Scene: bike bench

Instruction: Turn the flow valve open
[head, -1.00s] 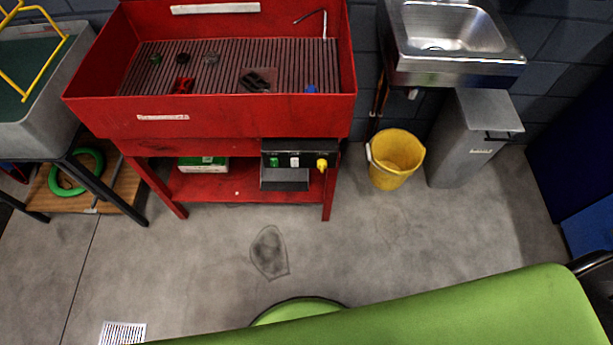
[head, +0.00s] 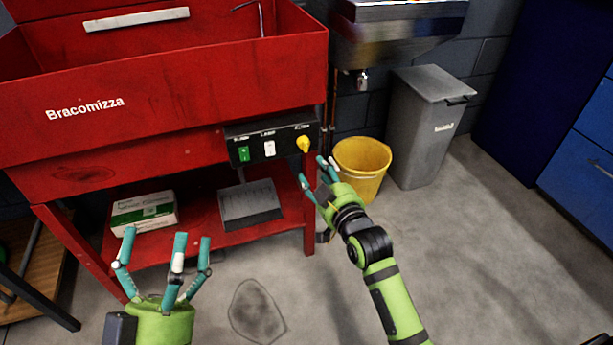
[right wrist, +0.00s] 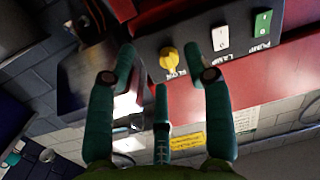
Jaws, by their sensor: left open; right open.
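The flow valve is a yellow knob (head: 303,145) at the right end of a black control panel (head: 270,139) on the front of the red parts washer (head: 180,110). In the right wrist view the yellow knob (right wrist: 168,58) sits ahead, beyond and between the open fingers, under a "FLOW" label. My right gripper (head: 318,175) is open and empty, just below and right of the knob, and appears apart from it. My left gripper (head: 165,245) is open and empty, low at the left in front of the washer's lower shelf.
A green switch (head: 243,154) and a white switch (head: 269,148) share the panel. A yellow bucket (head: 362,165) and a grey bin (head: 425,125) stand right of the washer. A green-white box (head: 144,211) is on the lower shelf. The floor (head: 480,260) at right is clear.

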